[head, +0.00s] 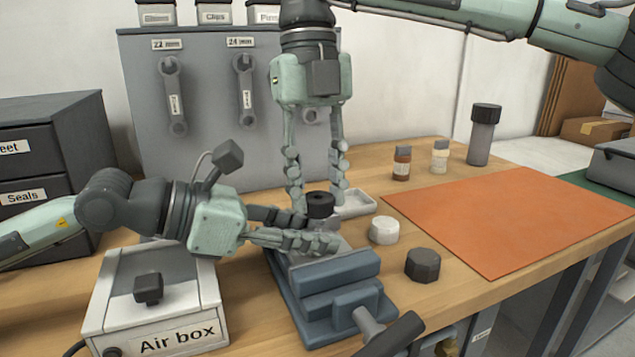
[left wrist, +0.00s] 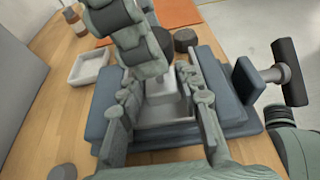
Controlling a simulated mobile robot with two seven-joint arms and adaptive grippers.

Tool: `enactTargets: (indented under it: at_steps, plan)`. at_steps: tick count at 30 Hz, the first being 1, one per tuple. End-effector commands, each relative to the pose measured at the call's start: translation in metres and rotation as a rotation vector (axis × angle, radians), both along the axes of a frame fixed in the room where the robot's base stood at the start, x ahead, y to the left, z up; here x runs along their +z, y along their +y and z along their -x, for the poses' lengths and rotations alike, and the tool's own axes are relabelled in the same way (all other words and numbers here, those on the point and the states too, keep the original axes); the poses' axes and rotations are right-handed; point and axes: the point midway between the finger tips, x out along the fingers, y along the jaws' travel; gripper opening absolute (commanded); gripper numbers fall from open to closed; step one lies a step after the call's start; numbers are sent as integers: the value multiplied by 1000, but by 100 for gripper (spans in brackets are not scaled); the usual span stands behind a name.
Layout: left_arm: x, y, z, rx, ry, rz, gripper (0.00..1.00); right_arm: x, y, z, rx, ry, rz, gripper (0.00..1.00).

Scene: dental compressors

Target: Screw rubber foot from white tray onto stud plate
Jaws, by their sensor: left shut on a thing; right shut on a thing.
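The rubber foot (head: 320,204) is a short black cylinder with a recess in its top. My right gripper (head: 319,190) points down from above, shut on it over the vise. My left gripper (head: 318,240) reaches in from the left, just below the foot. In the left wrist view its fingers (left wrist: 165,115) are on either side of the grey stud plate (left wrist: 168,108), at the blue-grey vise (head: 330,287). The stud and the contact between foot and plate are hidden by fingers. The white tray (head: 368,208) lies behind the vise and looks empty.
A white round part (head: 384,230) and a dark knob-like part (head: 423,264) stand right of the vise. The Air box (head: 150,315) is at front left. An orange mat (head: 520,215) lies clear at right. Small bottles (head: 402,163) stand behind.

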Motion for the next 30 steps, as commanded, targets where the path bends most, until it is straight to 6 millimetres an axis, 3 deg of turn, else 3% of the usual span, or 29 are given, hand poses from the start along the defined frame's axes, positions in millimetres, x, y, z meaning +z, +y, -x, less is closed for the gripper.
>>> enactTargets:
  at_steps: [12, 30]
  plan:
    - [0, 0, 0, 1, 0, 0, 0, -18, 0, 0, 0, 0, 0, 13]
    - [0, 0, -1, 2, -1, 0, 0, -19, 0, 0, 0, 0, 0, 13]
